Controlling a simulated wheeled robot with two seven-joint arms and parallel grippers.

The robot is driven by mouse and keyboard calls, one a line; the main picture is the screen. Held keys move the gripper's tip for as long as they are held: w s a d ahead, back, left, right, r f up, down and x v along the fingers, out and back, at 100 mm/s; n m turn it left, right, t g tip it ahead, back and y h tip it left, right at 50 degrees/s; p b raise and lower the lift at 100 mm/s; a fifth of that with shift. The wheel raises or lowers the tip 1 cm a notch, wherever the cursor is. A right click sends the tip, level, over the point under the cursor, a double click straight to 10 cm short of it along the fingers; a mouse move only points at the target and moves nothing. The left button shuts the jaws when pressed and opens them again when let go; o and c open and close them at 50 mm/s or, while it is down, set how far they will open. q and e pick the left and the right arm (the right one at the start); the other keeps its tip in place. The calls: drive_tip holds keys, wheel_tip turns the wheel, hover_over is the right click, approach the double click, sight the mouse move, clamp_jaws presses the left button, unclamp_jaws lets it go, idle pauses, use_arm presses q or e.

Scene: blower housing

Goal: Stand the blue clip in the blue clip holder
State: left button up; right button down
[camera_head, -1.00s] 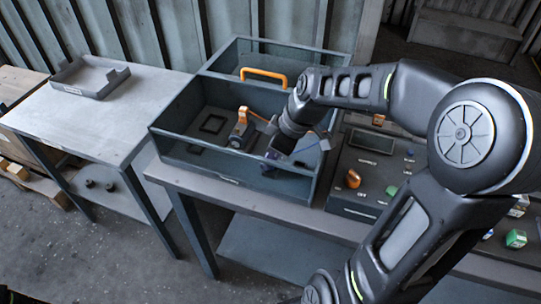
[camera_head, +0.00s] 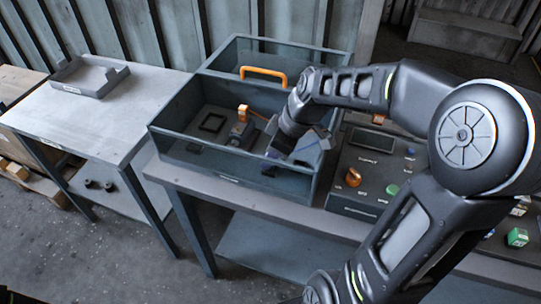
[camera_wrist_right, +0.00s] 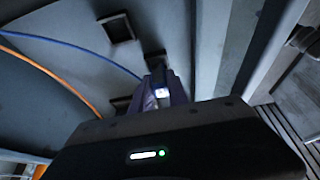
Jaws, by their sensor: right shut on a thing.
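My right gripper (camera_head: 276,152) reaches down into the front open compartment of the grey blower housing (camera_head: 215,170), near its right end. In the right wrist view its fingers (camera_wrist_right: 160,97) are shut on the blue clip (camera_wrist_right: 160,82), a small piece with a pale, lit end face. A blue cable (camera_wrist_right: 70,45) runs to the clip from the left. A dark square holder (camera_wrist_right: 155,60) shows just beyond the clip, partly hidden by it. I cannot tell whether they touch or whether this is the blue clip holder. My left gripper is out of view.
An orange clip (camera_head: 244,111) stands by a dark motor block (camera_head: 241,133) in the housing, with an orange cable (camera_wrist_right: 50,72). More dark square holders (camera_wrist_right: 117,27) are on the floor. A control panel (camera_head: 365,165) is close on the right. The left table (camera_head: 100,115) carries a grey tray (camera_head: 90,77).

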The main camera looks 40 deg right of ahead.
drive_tip(key=shift+f+b, duration=0.55)
idle(0.7)
drive_tip(key=c, duration=1.2)
unclamp_jaws()
drive_tip(key=shift+r, duration=0.15)
drive_tip(key=v, duration=0.7)
drive_tip(key=shift+r, duration=0.3)
drive_tip(key=shift+s, duration=0.1)
